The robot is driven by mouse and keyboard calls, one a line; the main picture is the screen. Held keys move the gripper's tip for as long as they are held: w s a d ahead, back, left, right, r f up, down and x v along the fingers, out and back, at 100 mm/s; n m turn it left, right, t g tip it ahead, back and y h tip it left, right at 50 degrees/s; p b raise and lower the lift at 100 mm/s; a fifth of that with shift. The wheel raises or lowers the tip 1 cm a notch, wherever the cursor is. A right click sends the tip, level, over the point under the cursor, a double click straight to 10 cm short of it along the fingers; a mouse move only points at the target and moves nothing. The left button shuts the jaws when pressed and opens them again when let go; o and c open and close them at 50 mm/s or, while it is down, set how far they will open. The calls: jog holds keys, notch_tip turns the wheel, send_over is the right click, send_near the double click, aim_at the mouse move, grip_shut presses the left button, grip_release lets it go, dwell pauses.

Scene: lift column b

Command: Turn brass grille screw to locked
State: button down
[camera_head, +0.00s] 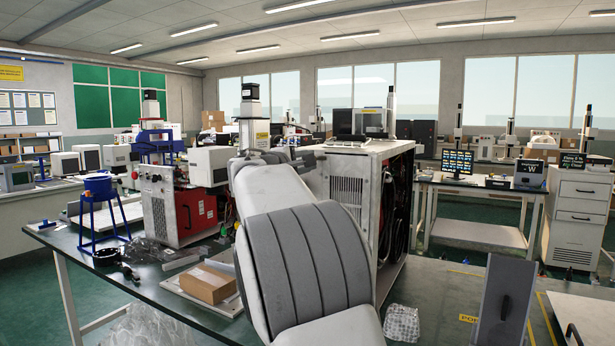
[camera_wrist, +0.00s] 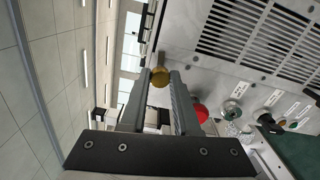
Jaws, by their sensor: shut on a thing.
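Which way the screw is turned cannot be told. In the head view the grille (camera_head: 341,188) is on the front of a white cabinet (camera_head: 372,150). My arm covers part of that front, and the screw cannot be made out there.
In the wrist view a red knob (camera_wrist: 201,113) sits close to the right finger. Several small fittings with white labels (camera_wrist: 272,98) lie further right. In the head view a cardboard box (camera_head: 208,283) and a blue stand (camera_head: 100,205) are on the bench to the left.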

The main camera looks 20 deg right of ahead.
jog(key=shift+f+m+b, duration=0.1)
jog(key=shift+m+b, duration=0.7)
jog(key=c, duration=0.6)
grip_release()
jog(key=shift+c, duration=0.2)
jog(key=shift+a, duration=0.1)
jog(key=v, duration=1.7)
jog(key=shift+s, duration=0.2)
